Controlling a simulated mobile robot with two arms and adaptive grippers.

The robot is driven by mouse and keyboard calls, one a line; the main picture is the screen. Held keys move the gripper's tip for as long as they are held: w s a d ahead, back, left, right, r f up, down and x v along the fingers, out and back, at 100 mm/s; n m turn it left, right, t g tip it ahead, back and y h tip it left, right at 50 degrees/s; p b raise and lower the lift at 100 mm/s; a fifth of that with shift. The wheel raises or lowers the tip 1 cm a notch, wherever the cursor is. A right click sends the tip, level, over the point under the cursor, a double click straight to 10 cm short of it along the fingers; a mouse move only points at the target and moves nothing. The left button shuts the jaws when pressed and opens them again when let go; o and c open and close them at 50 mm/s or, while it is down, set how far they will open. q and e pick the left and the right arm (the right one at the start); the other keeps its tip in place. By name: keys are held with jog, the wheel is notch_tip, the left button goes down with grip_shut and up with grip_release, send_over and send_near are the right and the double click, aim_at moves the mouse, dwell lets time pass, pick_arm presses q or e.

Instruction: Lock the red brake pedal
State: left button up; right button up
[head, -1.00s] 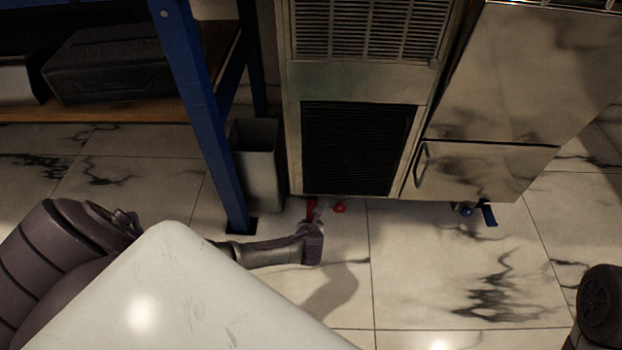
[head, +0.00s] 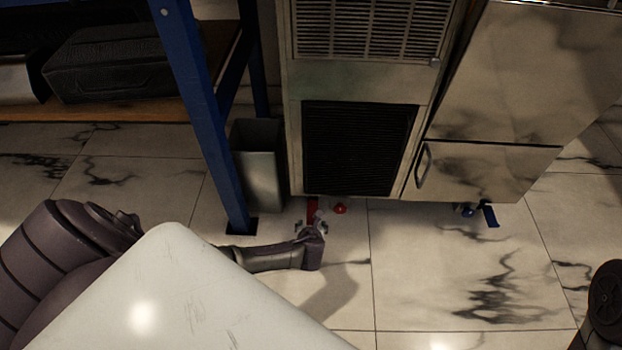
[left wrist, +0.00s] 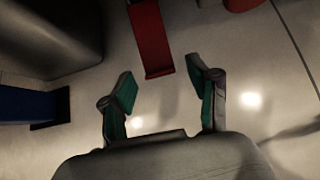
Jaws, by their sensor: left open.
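The red brake pedal (head: 312,209) sticks out from under the front left corner of the metal cabinet, near the floor. In the left wrist view the pedal (left wrist: 151,42) is a flat red bar ahead of the fingers, slightly left of the middle between them. My left gripper (head: 312,227) is low over the floor just in front of the pedal. Its green-padded fingers (left wrist: 166,92) are apart with nothing between them, and the pedal's near end lies just beyond the fingertips. Whether they touch is not clear.
A red round part (head: 340,208) sits beside the pedal. A blue pedal (head: 489,215) shows under the right cabinet. A grey bin (head: 258,165) and a blue rack post (head: 205,110) stand close on the left. The marble floor (head: 450,270) in front is clear.

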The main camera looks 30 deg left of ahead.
pick_arm(q)
jog(key=v, duration=1.1)
jog(key=shift+s+d+r, duration=0.2)
jog(key=shift+s, duration=0.05)
